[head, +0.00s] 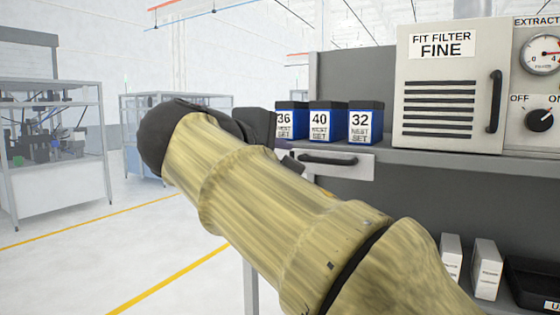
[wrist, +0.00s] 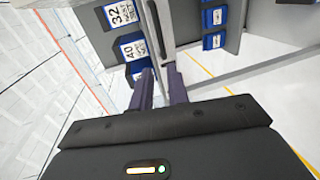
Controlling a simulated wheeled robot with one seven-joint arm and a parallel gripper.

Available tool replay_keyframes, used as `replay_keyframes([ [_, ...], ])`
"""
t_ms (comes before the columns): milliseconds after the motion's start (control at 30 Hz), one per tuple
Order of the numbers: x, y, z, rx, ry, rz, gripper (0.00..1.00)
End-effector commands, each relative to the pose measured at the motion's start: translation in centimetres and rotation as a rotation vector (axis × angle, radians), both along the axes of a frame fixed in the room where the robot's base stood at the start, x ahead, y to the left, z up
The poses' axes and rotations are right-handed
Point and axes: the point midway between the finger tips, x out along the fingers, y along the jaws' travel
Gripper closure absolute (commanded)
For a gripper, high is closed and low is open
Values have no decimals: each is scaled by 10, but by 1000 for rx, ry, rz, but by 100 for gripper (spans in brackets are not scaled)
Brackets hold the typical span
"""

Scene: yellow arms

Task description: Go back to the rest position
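My gripper (wrist: 159,72) shows in the wrist view with its two dark fingers apart and a narrow gap between them. Nothing is seen held in the gap. The fingertips point toward the dark bar handle (wrist: 155,28) of a light drawer front. Whether they touch it cannot be told. In the head view my yellow arm reaches up and left, and the gripper is mostly hidden behind its dark wrist, close to the left end of the drawer handle (head: 328,159).
Blue boxes marked 36 (head: 291,122), 40 (head: 327,124) and 32 (head: 365,125) stand on the grey bench shelf above the drawer. A filter cabinet (head: 450,85) stands to their right. White boxes (head: 486,268) sit on a lower shelf. Open floor (head: 90,240) lies left.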

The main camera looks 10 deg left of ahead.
Motion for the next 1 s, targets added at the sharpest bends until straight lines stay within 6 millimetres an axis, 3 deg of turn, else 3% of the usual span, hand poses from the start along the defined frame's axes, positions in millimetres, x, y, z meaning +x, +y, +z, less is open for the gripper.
replay_keyframes([
  [333,0,0,-1,-1,4,-1,83],
  [467,11,-5,-21,0,46,3,83],
  [567,28,-15,-59,16,124,6,83],
  [733,53,-48,-152,103,313,-7,83],
  [867,55,-81,-226,221,454,-51,83],
  [1000,42,-120,-299,388,581,-137,83],
])
